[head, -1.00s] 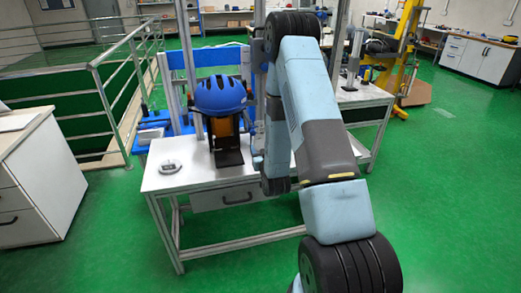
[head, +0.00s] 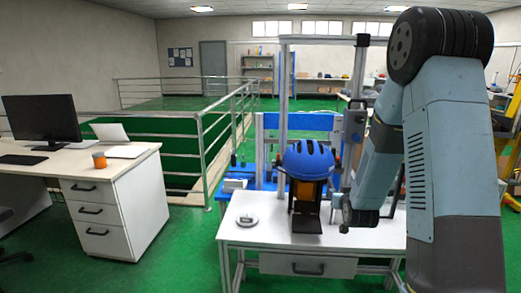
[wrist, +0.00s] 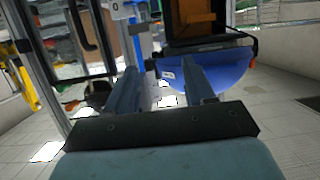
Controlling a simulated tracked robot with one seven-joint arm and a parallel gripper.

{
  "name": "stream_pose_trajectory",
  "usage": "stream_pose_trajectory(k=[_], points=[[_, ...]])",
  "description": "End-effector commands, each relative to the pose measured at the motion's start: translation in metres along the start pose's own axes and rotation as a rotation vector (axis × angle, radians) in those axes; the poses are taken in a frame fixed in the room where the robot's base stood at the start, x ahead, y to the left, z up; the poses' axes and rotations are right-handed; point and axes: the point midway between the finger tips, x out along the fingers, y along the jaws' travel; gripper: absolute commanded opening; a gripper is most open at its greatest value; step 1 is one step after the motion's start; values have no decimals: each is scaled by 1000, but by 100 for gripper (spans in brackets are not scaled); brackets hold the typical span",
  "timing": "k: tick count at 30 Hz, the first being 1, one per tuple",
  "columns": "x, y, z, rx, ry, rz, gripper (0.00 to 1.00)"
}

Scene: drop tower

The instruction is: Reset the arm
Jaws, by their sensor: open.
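My arm fills the right side of the head view. My gripper (wrist: 163,88) is open in the wrist view, its two grey fingers apart with nothing held between them. In the head view its end hangs just right of the blue helmet (head: 307,160), partly hidden by my arm. The helmet sits on an orange headform (head: 305,194) on a dark stand on the white table. In the wrist view the helmet (wrist: 215,76) appears upside down beyond the fingers, with the orange headform (wrist: 195,12) at the top. I cannot tell whether the fingers touch anything.
The white table (head: 270,237) carries a small grey round device (head: 247,220). The drop tower frame (head: 284,90) stands behind it. Metal railings (head: 205,140) and a desk with drawers (head: 107,205) are at left. Green floor between desk and table is clear.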

Motion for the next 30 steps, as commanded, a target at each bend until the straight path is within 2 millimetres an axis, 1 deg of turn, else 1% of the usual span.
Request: stream_pose_trajectory(k=[1, 3, 8, 14, 18, 23, 29, 30], points=[[-7, -1, -12, -3, -15, -2, 53], [-16, -3, -24, -5, -48, -5, 53], [-42, -8, -47, -11, -125, -12, 53], [-80, -13, -72, -15, -222, -18, 53], [-113, -17, -86, -18, -290, -24, 53], [-153, -20, -99, -18, -367, -28, 53], [-209, -23, -109, -18, -462, -33, 53], [-221, -23, -111, -18, -482, -34, 53]])
